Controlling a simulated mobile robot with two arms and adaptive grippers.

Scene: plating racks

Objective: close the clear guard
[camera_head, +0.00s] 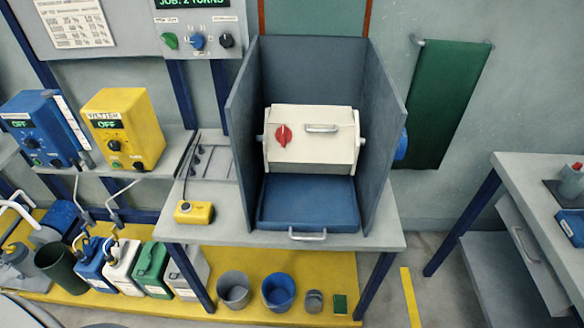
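I cannot make out a clear guard for certain in the head view. A booth with blue-grey walls (385,130) stands on the grey bench, its front and top looking open. Inside it is a cream drum (310,155) with a red knob (283,135) and a pale bar handle (321,128) on its face. A blue tray (308,205) lies below the drum, with a metal handle (307,235) at its front edge. Neither of my grippers is in view.
A yellow box (194,213) with a dark button sits on the bench (230,233), left of the booth. Blue (45,130) and yellow (124,130) power units stand further left. Buckets and jugs fill the yellow floor platform below. Another bench (535,185) with a part-open drawer is at right.

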